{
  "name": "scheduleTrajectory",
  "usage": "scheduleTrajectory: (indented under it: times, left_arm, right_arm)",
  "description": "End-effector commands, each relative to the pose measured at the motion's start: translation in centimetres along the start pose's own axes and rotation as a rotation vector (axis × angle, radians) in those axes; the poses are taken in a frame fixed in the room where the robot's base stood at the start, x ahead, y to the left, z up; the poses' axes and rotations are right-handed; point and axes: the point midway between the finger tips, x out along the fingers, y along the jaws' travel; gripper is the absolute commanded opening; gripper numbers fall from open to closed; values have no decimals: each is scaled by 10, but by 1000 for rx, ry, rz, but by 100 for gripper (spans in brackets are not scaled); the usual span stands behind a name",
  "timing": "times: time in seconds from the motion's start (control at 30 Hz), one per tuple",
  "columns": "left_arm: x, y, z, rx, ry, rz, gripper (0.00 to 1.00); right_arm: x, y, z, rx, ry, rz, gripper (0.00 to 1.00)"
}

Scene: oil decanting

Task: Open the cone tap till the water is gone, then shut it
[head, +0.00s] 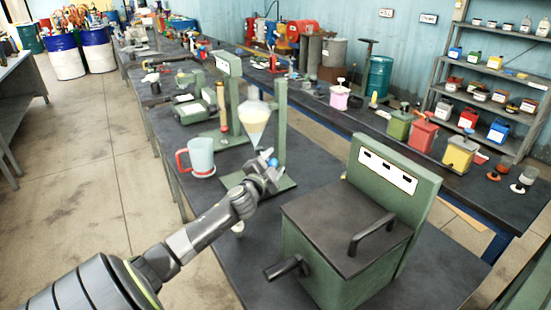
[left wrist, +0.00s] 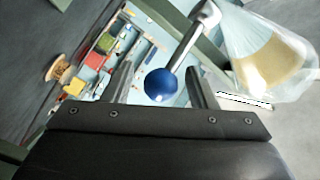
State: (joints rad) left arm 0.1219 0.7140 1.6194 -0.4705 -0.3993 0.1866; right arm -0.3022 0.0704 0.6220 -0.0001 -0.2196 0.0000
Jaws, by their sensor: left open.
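The clear cone (head: 254,138) hangs point down in a green stand (head: 280,120), with a pale yellow layer above a paler part. It also shows in the left wrist view (left wrist: 300,85), with a tan band inside. Its tap has a blue ball knob (left wrist: 160,85) on a metal lever (left wrist: 185,42). My left gripper (head: 267,168) is open at the knob. In the left wrist view the knob lies between the two fingers (left wrist: 161,85), with gaps showing on both sides. Whether liquid flows cannot be told. My right gripper is not in view.
A pale blue jug (head: 201,158) with a red handle stands left of the stand. A green box machine (head: 335,255) with a black lid handle and a side crank stands at the front right. Another bench (head: 350,120) with cans and bottles runs behind.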

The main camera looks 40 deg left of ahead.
Motion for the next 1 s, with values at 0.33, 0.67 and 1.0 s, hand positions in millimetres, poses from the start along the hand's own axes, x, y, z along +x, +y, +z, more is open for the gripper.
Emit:
scheduleTrajectory:
  times: [0.33, 0.67, 1.0]
  left_arm:
    - [17, 0, 0, -1, 1, 1, 52]
    - [17, 0, 0, 0, 0, 1, 38]
    - [17, 1, 0, -1, 0, 1, 0]
  right_arm:
    - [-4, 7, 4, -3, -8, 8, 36]
    - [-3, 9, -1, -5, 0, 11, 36]
    - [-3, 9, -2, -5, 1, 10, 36]
